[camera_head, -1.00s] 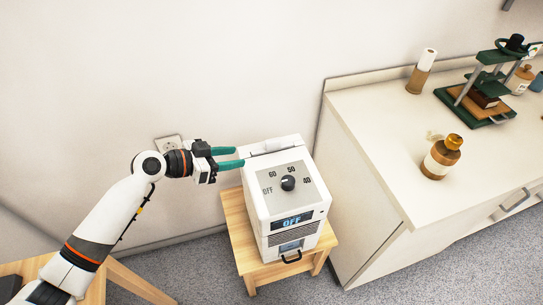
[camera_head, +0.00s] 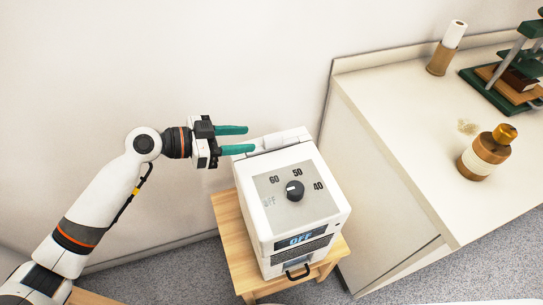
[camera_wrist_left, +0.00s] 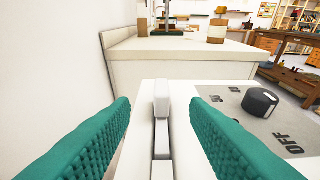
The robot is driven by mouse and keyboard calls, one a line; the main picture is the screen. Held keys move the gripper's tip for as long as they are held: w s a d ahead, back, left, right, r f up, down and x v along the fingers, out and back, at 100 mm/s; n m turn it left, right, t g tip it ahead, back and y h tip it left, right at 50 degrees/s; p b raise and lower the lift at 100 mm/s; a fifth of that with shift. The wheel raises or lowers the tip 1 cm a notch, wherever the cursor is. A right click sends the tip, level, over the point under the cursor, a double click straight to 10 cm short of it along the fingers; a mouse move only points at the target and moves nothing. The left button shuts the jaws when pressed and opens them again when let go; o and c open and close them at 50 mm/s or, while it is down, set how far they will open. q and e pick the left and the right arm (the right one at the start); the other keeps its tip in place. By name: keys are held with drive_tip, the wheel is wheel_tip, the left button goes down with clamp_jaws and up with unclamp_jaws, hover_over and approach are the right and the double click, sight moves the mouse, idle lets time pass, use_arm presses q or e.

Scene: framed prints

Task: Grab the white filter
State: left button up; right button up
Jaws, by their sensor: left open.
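A small white block (camera_head: 281,141), which looks like the filter, sits in a slot along the back of the top of a white machine (camera_head: 318,215). In the left wrist view the white block (camera_wrist_left: 162,101) stands straight ahead, between the lines of the two fingers. My left gripper (camera_head: 250,139) has teal fingers, is open and empty, and points right at the machine's back left edge, apart from the block. My right gripper is not in view.
The machine has a black dial (camera_head: 295,190) and an OFF display, and stands on a wooden stool (camera_head: 226,225). A white counter (camera_head: 400,110) on the right holds an amber bottle (camera_head: 485,153), a white roll in a brown holder (camera_head: 447,48) and a green press (camera_head: 505,80). A wall runs behind.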

sight(279, 144)
use_arm(q)
drive_tip(key=p+x, duration=0.1)
drive_tip(key=x, duration=0.9)
drive_tip(key=shift+s+d+r, duration=0.1)
clamp_jaws()
